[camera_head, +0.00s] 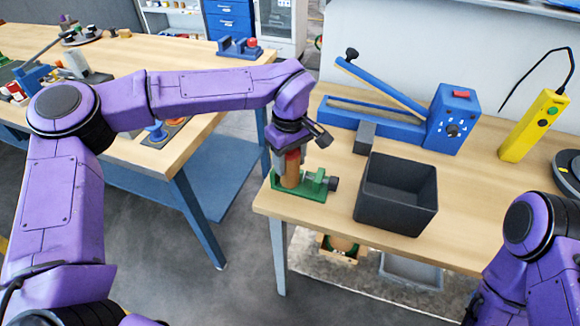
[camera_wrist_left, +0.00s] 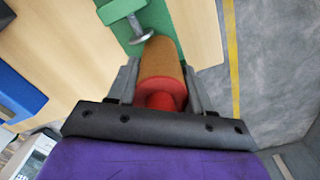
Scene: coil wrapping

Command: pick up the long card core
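The long card core (camera_head: 291,171) is a brown tube with a red upper end. It stands upright in a green clamp (camera_head: 313,188) at the front left corner of the right-hand bench. My left gripper (camera_head: 291,153) is over its top, pointing down. In the left wrist view, the card core (camera_wrist_left: 162,56) and its red end lie between my two grey fingers (camera_wrist_left: 162,85), which appear to press on it from both sides. Its lower end meets the green clamp. My right arm shows at the lower right, but its gripper is out of view.
A black open bin (camera_head: 397,195) stands just right of the clamp. Behind it is a blue machine (camera_head: 395,115) with a long lever. A yellow upright device (camera_head: 533,126) stands further right. Another wooden bench (camera_head: 150,52) is at the left, across a floor gap.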

